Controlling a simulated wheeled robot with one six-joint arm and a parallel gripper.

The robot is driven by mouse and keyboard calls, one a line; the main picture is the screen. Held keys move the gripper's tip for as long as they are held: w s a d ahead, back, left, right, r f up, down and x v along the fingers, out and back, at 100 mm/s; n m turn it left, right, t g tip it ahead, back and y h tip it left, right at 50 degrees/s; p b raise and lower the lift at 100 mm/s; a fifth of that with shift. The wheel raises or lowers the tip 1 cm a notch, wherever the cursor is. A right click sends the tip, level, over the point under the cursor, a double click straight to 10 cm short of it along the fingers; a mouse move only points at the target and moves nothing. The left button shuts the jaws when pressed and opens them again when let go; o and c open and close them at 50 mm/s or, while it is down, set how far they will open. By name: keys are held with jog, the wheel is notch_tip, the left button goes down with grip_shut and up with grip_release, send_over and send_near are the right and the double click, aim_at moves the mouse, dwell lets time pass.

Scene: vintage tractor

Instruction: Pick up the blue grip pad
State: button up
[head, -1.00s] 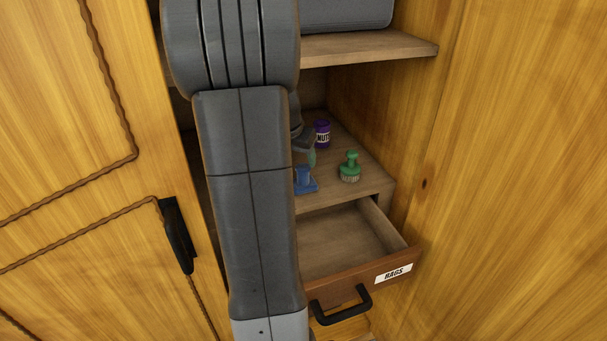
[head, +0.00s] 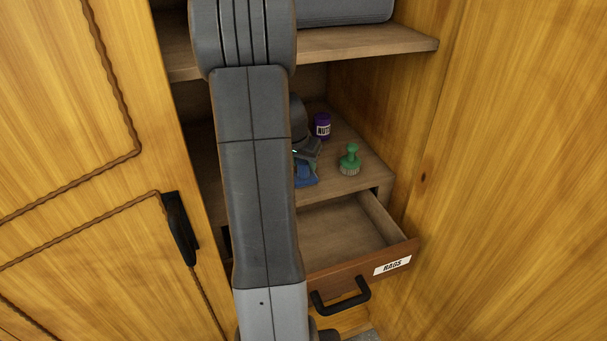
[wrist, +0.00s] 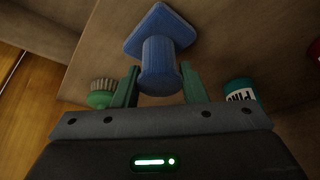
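The blue grip pad (head: 306,180) stands on the lower cabinet shelf, partly hidden behind my arm and gripper in the head view. In the wrist view the blue grip pad (wrist: 158,22) shows a flat angular plate and a thick round handle. My gripper (wrist: 159,74) is open, with one green finger on each side of the handle. Narrow gaps seem to show between fingers and handle. In the head view my gripper (head: 307,160) is right at the pad, its fingertips hard to make out.
A green brush (head: 349,160) stands right of the pad, and a purple jar (head: 322,126) labelled NUTS behind it. A teal container (wrist: 241,91) shows in the wrist view. Below, a drawer (head: 345,276) labelled RAGS is open. An upper shelf (head: 370,45) is overhead.

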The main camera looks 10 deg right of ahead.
aim_at(303, 161)
jog(key=c, duration=0.4)
jog(key=shift+r, duration=0.15)
jog(key=shift+r, duration=0.3)
notch_tip(303, 161, up, 3)
jog(key=shift+s+a+f+p, duration=0.1)
jog(key=shift+a+p, duration=0.05)
jog(key=shift+p, duration=0.7)
jog(key=shift+s+a+f+b, duration=0.1)
jog(key=shift+s+a+b, duration=1.4)
jog(key=shift+s+a, duration=3.7)
jog(key=shift+s+a+r+b, duration=0.1)
jog(key=shift+s+a+b, duration=2.25)
jog(key=shift+s, duration=4.8)
jog(key=shift+s+a+f+b, duration=0.1)
jog(key=shift+s+a+b, duration=0.6)
jog(key=shift+s+a, duration=4.85)
